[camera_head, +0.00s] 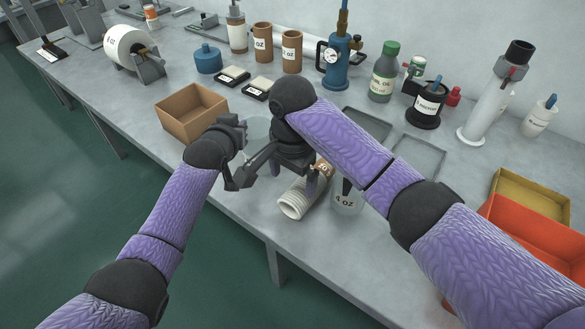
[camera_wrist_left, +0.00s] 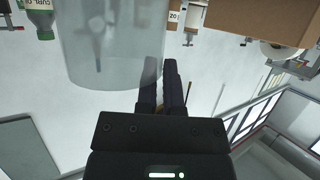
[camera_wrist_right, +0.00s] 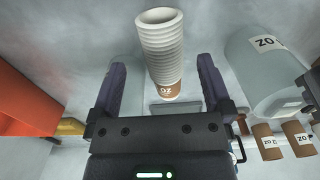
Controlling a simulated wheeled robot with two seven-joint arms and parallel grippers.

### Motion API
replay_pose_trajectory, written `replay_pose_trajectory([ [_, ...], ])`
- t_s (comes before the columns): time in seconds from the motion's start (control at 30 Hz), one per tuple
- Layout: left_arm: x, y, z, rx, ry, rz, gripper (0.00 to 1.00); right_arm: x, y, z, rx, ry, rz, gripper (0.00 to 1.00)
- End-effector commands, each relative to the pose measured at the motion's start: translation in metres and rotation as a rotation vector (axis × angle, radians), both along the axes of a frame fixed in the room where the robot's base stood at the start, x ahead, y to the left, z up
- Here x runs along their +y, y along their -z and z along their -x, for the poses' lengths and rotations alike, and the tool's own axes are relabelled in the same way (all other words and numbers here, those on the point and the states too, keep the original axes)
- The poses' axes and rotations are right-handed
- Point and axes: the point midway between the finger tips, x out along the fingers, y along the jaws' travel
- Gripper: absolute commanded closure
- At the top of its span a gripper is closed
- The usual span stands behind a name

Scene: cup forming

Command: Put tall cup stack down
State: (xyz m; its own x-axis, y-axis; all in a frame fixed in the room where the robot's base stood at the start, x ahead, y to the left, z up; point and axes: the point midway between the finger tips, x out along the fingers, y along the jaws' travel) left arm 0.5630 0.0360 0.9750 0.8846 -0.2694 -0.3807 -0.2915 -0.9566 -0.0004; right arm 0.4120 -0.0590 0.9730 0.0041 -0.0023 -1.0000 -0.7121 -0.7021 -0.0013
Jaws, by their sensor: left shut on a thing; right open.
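The tall cup stack (camera_head: 296,201) is a column of nested white cups with a brown labelled end. It looks tilted or lying over, open end toward the table's front edge. In the right wrist view the stack (camera_wrist_right: 160,45) shows between the spread fingers of my right gripper (camera_wrist_right: 162,78), with gaps on both sides. My right gripper (camera_head: 328,182) is open around or just above the stack; contact is unclear. My left gripper (camera_head: 262,160) is shut on a clear container (camera_head: 257,128), its fingers (camera_wrist_left: 166,72) at the container's side (camera_wrist_left: 105,45). My right arm partly hides it.
A second clear labelled container (camera_head: 347,203) stands close right of the stack. An open cardboard box (camera_head: 190,115) is behind my left gripper. Shallow grey trays (camera_head: 415,158) and an orange bin (camera_head: 540,240) lie right. Brown cups (camera_head: 262,42), bottles and a blue pump (camera_head: 337,65) line the back.

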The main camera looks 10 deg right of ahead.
Motion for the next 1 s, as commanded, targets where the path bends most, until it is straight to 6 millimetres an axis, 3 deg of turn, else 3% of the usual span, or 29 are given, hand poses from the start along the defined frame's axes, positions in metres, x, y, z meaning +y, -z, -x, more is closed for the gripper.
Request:
replay_pose_trajectory([
  [0.13,0.001,0.006,0.002,0.014,-0.002,-0.004,1.00,0.000,-0.023,0.000,-0.001,-0.001,-0.001,0.00],
  [0.37,0.001,0.006,0.002,0.014,-0.002,-0.004,1.00,0.019,-0.026,0.015,-0.170,-0.005,0.194,0.00],
  [0.6,0.001,0.006,0.002,0.014,-0.002,-0.004,1.00,0.031,-0.011,0.026,-0.285,-0.016,0.259,0.00],
  [1.0,0.001,0.006,0.002,0.014,-0.002,-0.004,1.00,0.008,0.045,0.010,-0.271,-0.005,0.281,0.00],
])
